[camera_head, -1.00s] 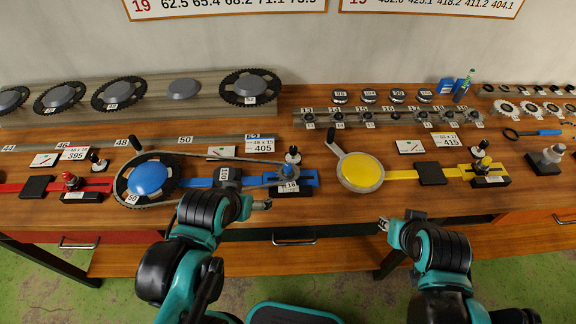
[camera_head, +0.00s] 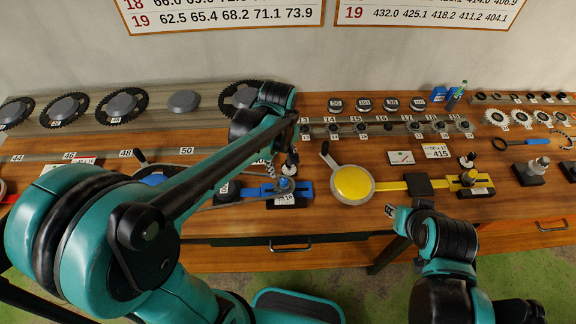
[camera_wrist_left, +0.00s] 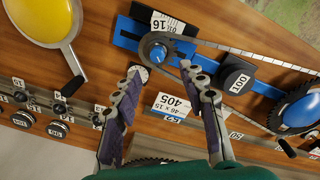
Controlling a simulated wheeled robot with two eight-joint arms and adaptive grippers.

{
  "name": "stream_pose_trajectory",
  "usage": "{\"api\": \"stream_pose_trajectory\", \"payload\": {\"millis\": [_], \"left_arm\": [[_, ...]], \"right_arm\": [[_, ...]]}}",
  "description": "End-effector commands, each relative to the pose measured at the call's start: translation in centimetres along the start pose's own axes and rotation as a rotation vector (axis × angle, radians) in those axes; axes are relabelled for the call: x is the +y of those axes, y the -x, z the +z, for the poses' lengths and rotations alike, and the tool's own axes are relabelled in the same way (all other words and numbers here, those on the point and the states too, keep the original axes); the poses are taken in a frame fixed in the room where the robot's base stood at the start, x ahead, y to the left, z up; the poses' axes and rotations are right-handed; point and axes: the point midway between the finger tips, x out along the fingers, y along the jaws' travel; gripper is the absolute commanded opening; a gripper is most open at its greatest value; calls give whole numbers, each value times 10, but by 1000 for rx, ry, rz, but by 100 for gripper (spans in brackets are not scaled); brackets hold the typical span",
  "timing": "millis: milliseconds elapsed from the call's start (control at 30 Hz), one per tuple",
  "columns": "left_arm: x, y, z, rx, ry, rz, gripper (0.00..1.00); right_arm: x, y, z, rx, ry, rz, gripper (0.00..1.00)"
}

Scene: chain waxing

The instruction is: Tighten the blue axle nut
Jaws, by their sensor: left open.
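The blue axle nut (camera_head: 285,184) sits at the right end of the blue rail, at the small sprocket with the chain around it. In the left wrist view the blue nut (camera_wrist_left: 157,51) shows just beyond the fingertips. My left gripper (camera_wrist_left: 163,72) is open and empty, its two fingers spread on either side of the line to the nut, apart from it. In the head view my left arm covers much of the blue chainring (camera_head: 152,179). My right gripper (camera_head: 392,211) is over the table's front edge, away from the nut; its jaws are too small to judge.
The black block (camera_wrist_left: 237,78) marked 100 sits on the blue rail beside the nut. The yellow disc (camera_head: 352,184) with its crank stands to the right. A black and white knob (camera_head: 291,158) stands close behind the nut. Small sprockets line the rear rail.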

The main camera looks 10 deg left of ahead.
Motion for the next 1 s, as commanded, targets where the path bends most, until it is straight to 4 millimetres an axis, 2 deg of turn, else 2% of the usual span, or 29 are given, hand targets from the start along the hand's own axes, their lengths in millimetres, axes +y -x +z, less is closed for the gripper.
{"api": "stream_pose_trajectory", "payload": {"millis": [167,600,733,1000], "left_arm": [[6,-8,-1,-19,52,-29,42],[4,-73,0,-19,52,-28,42],[4,-80,0,-18,52,-28,42],[4,-81,0,-18,51,-28,42]], "right_arm": [[0,3,-2,0,0,0,29],[0,-12,9,0,0,0,29],[0,-13,10,0,0,0,29],[0,-13,9,0,0,0,29]]}}
